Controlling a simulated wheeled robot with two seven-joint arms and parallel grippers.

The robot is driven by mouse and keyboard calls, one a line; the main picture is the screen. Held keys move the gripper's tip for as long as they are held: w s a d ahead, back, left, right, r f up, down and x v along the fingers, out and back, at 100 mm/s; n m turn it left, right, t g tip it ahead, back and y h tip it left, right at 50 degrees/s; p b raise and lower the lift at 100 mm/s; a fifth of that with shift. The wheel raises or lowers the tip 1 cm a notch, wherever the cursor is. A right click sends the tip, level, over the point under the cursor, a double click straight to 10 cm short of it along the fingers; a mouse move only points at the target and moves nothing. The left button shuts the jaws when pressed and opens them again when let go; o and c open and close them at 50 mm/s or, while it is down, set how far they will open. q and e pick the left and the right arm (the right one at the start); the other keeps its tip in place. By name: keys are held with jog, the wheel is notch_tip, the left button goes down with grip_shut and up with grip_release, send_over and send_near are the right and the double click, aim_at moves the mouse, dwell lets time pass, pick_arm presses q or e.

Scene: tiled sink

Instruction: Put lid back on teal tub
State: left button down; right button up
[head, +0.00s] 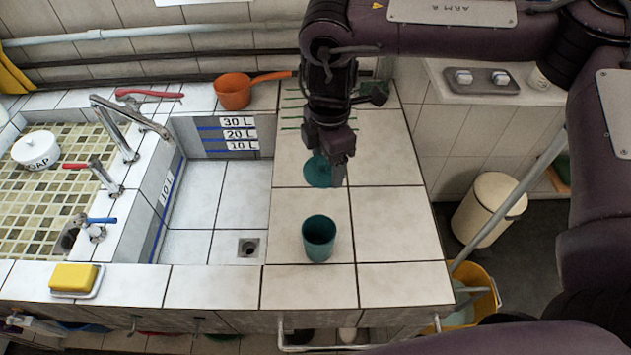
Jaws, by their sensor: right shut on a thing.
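The teal tub (319,240) stands upright and open on the white tiled counter, right of the sink basin. The teal lid (317,172) is a round disc behind the tub, under my right gripper (330,165). My right gripper points down and is shut on the lid; its fingers hide the lid's right part. I cannot tell whether the lid touches the counter or is held just above it. The lid is apart from the tub. My left gripper is not in view.
An orange saucepan (233,92) stands at the back, its handle reaching toward my right arm. The sink basin (205,205) lies left of the tub. A yellow sponge (74,277) and soap pot (36,149) are far left. The counter right of the tub is clear.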

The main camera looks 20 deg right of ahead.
aim_at(322, 182)
jog(key=s+n+p, duration=0.1)
jog(key=n, duration=0.2)
jog(key=s+a+n+p, duration=0.1)
jog(key=n, duration=0.2)
jog(key=s+a+n+p, duration=0.1)
jog(key=n, duration=0.2)
jog(key=shift+f, duration=0.2)
pick_arm(q)
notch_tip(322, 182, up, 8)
jog(key=p, duration=0.4)
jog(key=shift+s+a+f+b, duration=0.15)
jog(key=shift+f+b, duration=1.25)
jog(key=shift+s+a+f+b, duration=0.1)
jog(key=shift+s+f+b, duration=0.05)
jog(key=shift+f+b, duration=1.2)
pick_arm(e)
jog(key=shift+s+a+f+n, duration=0.35)
jog(key=shift+s+f+n, duration=0.6)
jog(key=shift+n, duration=1.1)
jog(key=shift+s+a+f+n, duration=0.45)
jog(key=shift+f+n, duration=0.85)
jog(key=shift+n, duration=0.7)
jog(key=shift+s+a+f+n, duration=0.3)
jog(key=shift+s+f+n, duration=0.65)
jog(key=shift+n, duration=1.1)
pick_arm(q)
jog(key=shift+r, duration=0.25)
pick_arm(e)
jog(key=shift+w+f, duration=0.15)
jog(key=shift+w, duration=0.1)
